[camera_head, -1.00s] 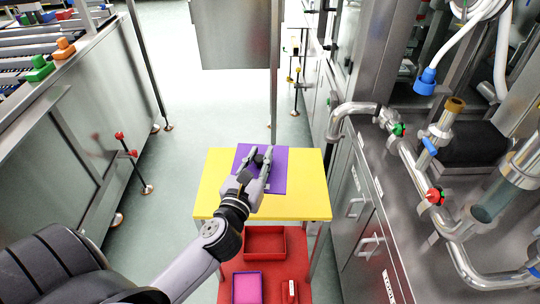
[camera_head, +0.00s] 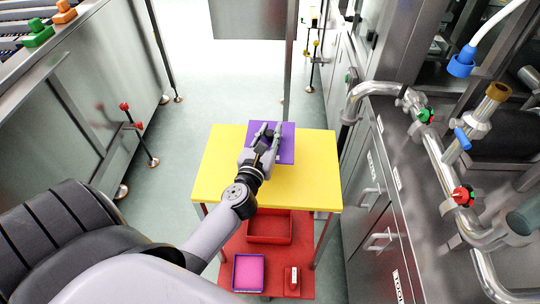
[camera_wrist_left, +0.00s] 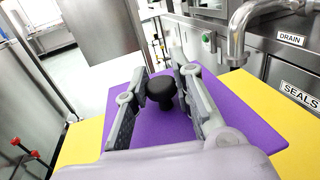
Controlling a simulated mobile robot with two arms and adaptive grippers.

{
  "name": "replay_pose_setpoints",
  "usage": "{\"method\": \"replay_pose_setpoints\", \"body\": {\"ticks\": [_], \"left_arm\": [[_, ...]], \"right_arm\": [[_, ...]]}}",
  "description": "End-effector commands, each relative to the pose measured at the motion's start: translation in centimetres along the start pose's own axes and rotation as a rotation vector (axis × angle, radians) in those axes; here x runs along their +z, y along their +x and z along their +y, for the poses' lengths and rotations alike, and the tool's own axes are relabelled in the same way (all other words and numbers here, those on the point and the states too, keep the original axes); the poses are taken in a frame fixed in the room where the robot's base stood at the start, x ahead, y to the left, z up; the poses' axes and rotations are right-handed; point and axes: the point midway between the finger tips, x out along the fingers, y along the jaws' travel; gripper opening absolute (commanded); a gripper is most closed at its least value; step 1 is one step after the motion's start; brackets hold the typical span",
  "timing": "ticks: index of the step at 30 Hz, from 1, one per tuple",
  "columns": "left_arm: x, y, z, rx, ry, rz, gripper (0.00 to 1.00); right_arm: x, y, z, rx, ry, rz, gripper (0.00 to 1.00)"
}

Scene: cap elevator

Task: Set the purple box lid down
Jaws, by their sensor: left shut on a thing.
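The purple box lid (camera_head: 285,152) is a flat square panel over the far part of the yellow table top (camera_head: 300,187). It also shows in the left wrist view (camera_wrist_left: 235,110), with a black knob (camera_wrist_left: 160,88) on top. My left gripper (camera_head: 266,131) is over the lid with its fingers on either side of the knob, shut on it. The lid's far edge reaches slightly past the table's far edge in the head view. I cannot tell whether the lid touches the table. My right gripper is out of view.
A red lower shelf (camera_head: 265,268) holds a red tray (camera_head: 288,230), a purple-rimmed pink box (camera_head: 248,272) and a small red item (camera_head: 291,280). Steel cabinets with pipes (camera_head: 440,155) stand close on the right. The near part of the table top is clear.

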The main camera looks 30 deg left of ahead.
Motion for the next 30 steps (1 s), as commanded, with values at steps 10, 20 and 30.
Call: {"method": "replay_pose_setpoints", "body": {"ticks": [10,20,30], "left_arm": [[-4.6,0.0,0.0,0.000,0.000,0.002,0.00],[-6.6,0.0,0.0,-0.001,0.001,-0.001,0.00],[-7.2,0.0,0.0,-0.001,0.000,-0.001,0.00]], "right_arm": [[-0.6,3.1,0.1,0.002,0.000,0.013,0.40],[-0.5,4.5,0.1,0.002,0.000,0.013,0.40],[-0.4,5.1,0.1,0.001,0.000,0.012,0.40]]}}
